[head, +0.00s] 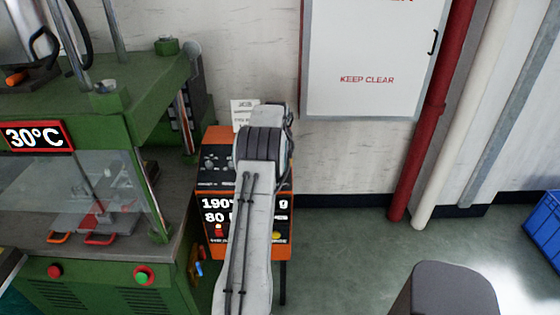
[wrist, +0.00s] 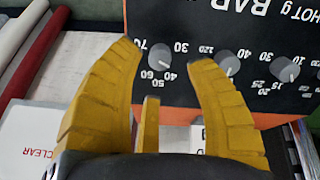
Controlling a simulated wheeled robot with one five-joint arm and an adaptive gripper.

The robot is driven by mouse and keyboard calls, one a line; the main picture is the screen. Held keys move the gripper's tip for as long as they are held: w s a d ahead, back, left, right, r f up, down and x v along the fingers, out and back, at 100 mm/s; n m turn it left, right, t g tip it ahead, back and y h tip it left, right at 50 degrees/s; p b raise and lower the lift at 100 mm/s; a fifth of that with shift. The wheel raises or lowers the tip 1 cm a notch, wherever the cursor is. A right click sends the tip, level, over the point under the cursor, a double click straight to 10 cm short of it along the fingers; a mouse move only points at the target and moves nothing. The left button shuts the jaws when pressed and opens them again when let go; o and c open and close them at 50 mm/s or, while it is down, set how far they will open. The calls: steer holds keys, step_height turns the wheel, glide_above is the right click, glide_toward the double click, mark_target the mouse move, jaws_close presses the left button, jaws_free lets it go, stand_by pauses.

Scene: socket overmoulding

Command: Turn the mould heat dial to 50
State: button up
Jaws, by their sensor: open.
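In the wrist view, which looks upside down, a round grey dial (wrist: 159,60) sits on a black panel, ringed by the numbers 30 to 70. Its pale pointer mark seems to lean toward 40, but it is small. The dial's name label is not readable. My gripper (wrist: 161,50) is open, its two yellow fingertips on either side of the dial with gaps between; contact is not visible. In the head view the orange-and-black control box (head: 213,184) stands beside the press; my arm covers its right part and the gripper is hidden.
More dials, such as one marked around 20 to 30 (wrist: 286,70), lie right of the gripper in the wrist view. The green press (head: 130,125) with its 30°C display (head: 36,136) stands left of the box.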

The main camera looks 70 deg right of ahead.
steer(key=shift+p+x, duration=0.95)
steer(key=shift+p, duration=0.15)
steer(key=shift+x, duration=1.35)
steer(key=shift+o, duration=0.4)
jaws_close()
